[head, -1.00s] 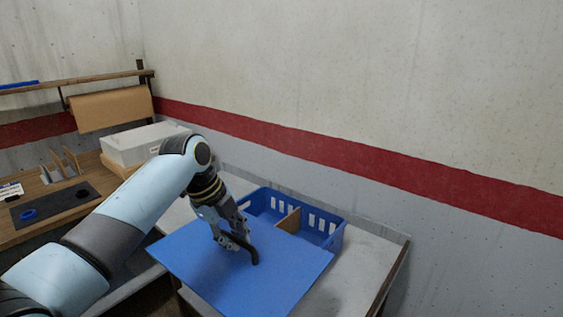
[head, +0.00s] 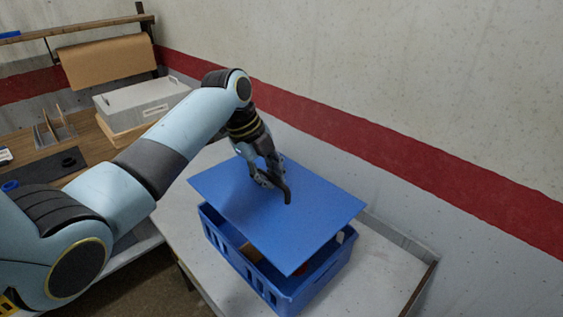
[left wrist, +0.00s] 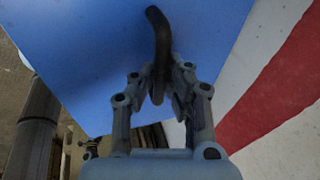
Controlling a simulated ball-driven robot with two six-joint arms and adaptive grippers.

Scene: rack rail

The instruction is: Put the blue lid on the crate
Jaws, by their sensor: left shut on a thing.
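The blue lid (head: 300,220) is a flat panel with a dark handle (left wrist: 160,40) on top. My left gripper (head: 278,190) is shut on that handle; it also shows in the left wrist view (left wrist: 163,85). The lid hangs above the blue crate (head: 238,262), covering most of it and turned a little against its rim. A gap shows at the near side, and part of the crate's inside with a brown divider (head: 250,251) is visible below the lid. Whether any lid edge touches the rim I cannot tell. My right gripper is not in view.
The crate stands on a grey table (head: 180,230) with a raised edge at right. A wooden bench (head: 85,150) at left holds a lidded grey box (head: 142,100), an upright slotted rack (head: 52,128) and a dark mat (head: 45,168). A wall closes off the back.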

